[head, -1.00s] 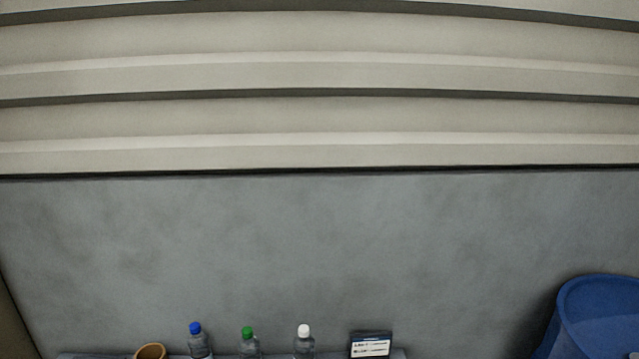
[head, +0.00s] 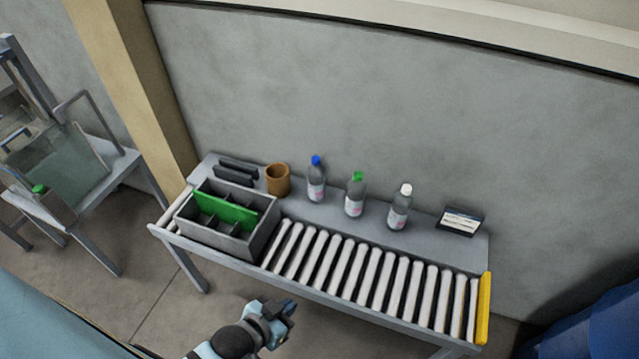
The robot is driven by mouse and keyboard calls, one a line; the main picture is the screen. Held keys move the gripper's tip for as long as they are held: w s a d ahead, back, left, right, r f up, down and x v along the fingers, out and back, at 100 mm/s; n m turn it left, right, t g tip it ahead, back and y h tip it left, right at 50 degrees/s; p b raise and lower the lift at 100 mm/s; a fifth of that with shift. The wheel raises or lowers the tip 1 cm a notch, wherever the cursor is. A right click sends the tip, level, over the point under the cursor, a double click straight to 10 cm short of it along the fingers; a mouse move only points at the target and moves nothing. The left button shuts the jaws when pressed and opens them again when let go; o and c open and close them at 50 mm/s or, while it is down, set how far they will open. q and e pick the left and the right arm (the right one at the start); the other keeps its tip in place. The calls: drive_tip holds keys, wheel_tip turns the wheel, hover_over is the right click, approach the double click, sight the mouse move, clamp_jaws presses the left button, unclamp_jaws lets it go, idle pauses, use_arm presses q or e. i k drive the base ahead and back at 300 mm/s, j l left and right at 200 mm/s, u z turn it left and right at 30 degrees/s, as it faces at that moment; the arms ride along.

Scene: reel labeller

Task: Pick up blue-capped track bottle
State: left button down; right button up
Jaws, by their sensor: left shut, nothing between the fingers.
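The blue-capped bottle (head: 316,182) stands upright on the grey shelf (head: 335,212) behind the roller track, leftmost of three bottles. The green-capped bottle (head: 355,197) and the white-capped bottle (head: 399,209) stand to its right, apart from it. My left gripper (head: 287,308) is low in the head view, in front of the track, well short of the bottles. It is shut and empty. My right gripper is not in view.
White rollers (head: 350,266) run to a yellow end stop (head: 483,308). A divided grey crate (head: 262,240) with a green panel sits on the track's left end. A brown cup (head: 278,180) and a label box (head: 461,220) flank the bottles. A blue bin (head: 600,325) stands right.

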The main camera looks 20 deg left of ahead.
sight(316, 178)
drive_tip(key=i+j+u, duration=0.1)
drive_tip(key=j, duration=0.3)
drive_tip(key=j+u, duration=0.1)
drive_tip(key=j, duration=0.25)
drive_tip(key=i+j+u, duration=0.1)
drive_tip(key=j, duration=0.25)
drive_tip(key=i+j+u, duration=0.1)
drive_tip(key=j, duration=0.25)
drive_tip(key=i+j+u, duration=0.1)
drive_tip(key=j, duration=0.25)
drive_tip(key=i+j+u, duration=0.1)
drive_tip(key=i+j, duration=0.15)
drive_tip(key=j, duration=0.1)
